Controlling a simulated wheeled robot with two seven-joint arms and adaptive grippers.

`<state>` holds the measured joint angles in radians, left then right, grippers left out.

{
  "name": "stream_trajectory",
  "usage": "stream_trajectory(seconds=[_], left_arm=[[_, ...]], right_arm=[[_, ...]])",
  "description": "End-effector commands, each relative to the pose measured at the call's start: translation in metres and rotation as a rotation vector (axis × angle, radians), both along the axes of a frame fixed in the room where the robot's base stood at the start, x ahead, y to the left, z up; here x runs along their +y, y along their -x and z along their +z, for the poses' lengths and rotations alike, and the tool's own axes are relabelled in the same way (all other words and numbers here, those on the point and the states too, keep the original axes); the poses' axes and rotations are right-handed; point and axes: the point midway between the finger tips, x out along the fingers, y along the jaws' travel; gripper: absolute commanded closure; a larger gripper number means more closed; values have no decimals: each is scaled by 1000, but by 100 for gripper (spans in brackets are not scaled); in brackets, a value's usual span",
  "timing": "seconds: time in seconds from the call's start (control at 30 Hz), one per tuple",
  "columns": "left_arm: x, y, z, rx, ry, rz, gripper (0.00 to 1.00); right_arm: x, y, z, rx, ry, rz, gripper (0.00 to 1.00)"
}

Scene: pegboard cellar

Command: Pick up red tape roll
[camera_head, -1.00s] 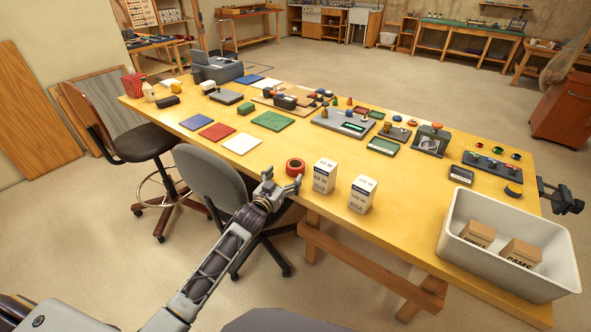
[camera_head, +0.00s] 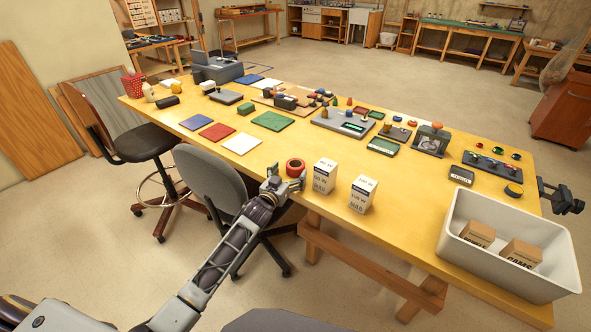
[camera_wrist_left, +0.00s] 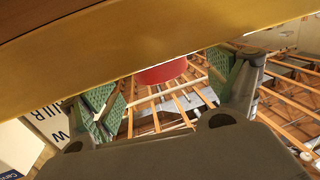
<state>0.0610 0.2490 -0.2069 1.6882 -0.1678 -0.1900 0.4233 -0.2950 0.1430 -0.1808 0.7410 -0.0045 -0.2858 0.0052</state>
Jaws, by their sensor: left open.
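The red tape roll (camera_head: 295,164) lies flat on the yellow table near its front edge, left of two white boxes. My left gripper (camera_head: 288,182) is at the front edge, right beside the roll on the near side, with its fingers open. In the left wrist view the red roll (camera_wrist_left: 162,72) shows at the table edge, between the two green-padded fingers of the left gripper (camera_wrist_left: 165,85) and beyond their tips. No contact can be made out.
Two white boxes (camera_head: 324,175) (camera_head: 362,194) stand close to the right of the roll. A grey bin (camera_head: 457,236) with cardboard boxes sits at the table's right end. A grey chair (camera_head: 212,180) is at the front edge.

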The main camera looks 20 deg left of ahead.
Motion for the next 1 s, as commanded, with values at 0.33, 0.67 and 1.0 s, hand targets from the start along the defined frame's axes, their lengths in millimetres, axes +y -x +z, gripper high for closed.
stream_trajectory(seconds=[0.33,0.67,1.0], left_arm=[[-5,-25,-1,-1,-1,1,12],[-6,-28,-2,0,0,0,12],[-6,-28,-2,0,0,1,19]], right_arm=[[1,-5,0,-5,-1,0,60],[2,-4,0,-4,-2,-1,60],[2,-4,0,-4,-2,0,60]])
